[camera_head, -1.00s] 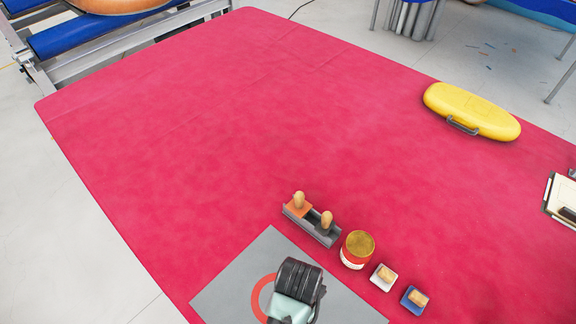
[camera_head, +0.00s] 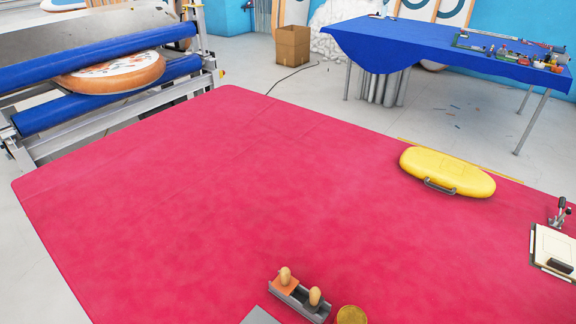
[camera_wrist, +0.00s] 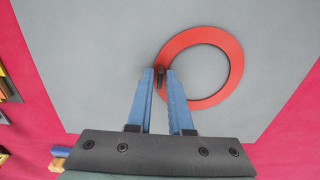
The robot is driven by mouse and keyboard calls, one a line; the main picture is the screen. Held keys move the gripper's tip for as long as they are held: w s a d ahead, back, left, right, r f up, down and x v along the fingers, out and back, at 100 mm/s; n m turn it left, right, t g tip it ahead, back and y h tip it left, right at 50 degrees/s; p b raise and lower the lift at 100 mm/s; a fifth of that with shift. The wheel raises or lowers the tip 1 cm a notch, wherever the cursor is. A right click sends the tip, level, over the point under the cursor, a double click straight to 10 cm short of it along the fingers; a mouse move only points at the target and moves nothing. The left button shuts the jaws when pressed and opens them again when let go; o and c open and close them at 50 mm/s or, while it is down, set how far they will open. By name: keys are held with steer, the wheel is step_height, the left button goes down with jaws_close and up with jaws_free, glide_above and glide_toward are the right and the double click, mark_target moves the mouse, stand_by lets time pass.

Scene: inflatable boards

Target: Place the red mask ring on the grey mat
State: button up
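The red mask ring (camera_wrist: 237,68) lies flat on the grey mat (camera_wrist: 90,60) in the wrist view, with grey showing through its middle. A small dark tab (camera_wrist: 161,78) stands at the ring's left edge. My gripper (camera_wrist: 160,72) has two blue fingers, one on each side of this tab, with a narrow gap between them; they appear open and above the ring's left side. In the head view only a corner of the mat (camera_head: 260,317) shows at the bottom edge; the ring and gripper are out of that view.
On the red table (camera_head: 200,190) stand a grey holder with wooden knobs (camera_head: 298,297) and a gold-lidded jar (camera_head: 351,315), close to the mat. The table's middle is clear.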

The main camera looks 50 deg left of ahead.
steer(key=shift+o, duration=1)
